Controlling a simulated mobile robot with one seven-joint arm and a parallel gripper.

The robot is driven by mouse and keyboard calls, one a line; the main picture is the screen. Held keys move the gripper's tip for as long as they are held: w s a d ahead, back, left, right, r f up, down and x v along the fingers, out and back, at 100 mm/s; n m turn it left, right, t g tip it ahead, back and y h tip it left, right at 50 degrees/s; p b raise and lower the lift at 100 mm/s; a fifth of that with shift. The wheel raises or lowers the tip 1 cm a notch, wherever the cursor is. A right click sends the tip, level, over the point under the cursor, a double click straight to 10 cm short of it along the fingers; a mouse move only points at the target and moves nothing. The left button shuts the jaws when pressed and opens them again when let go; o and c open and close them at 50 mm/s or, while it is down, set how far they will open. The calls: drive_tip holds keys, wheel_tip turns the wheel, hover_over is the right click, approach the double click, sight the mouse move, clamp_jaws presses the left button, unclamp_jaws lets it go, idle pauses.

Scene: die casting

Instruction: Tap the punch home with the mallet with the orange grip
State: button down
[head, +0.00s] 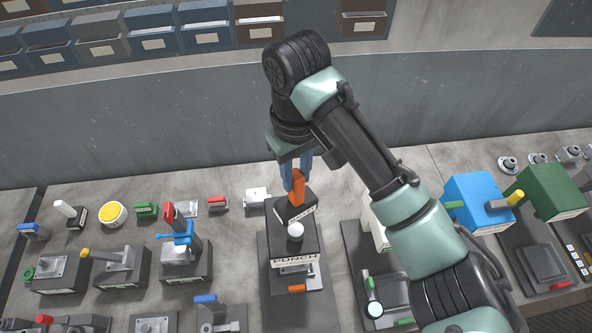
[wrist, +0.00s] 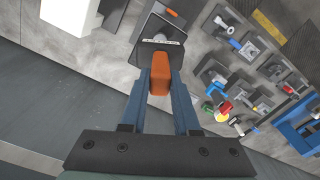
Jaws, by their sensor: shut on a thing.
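The mallet's orange grip (head: 298,186) is between the blue fingers of my gripper (head: 297,172), which is shut on it. The dark mallet head (head: 290,208) hangs below the grip, tilted, with a pale label on its side. Below it in the picture, a pale round knob (head: 295,231) tops the dark block labelled PUNCH (head: 284,250). The mallet head is over or just behind the knob; I cannot tell whether they touch.
A fixture with a blue handle (head: 178,238) stands left of the punch block. A white block (head: 377,225) is to the right, partly behind my arm. Blue (head: 478,198) and green (head: 553,190) boxes stand farther right. A grey wall with bins (head: 150,40) is behind.

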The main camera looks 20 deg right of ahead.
sight(296, 203)
wheel_tip(296, 203, down, 5)
drive_tip(key=b, duration=0.3)
drive_tip(key=shift+f, duration=0.1)
drive_tip(key=shift+r, duration=0.2)
drive_tip(key=shift+w+f, duration=0.15)
drive_tip(key=shift+f, duration=0.15)
wheel_tip(296, 203, down, 5)
drive_tip(key=shift+r+b, duration=0.2)
drive_tip(key=shift+b, duration=1)
drive_tip(key=shift+f, duration=0.25)
drive_tip(key=shift+r, duration=0.15)
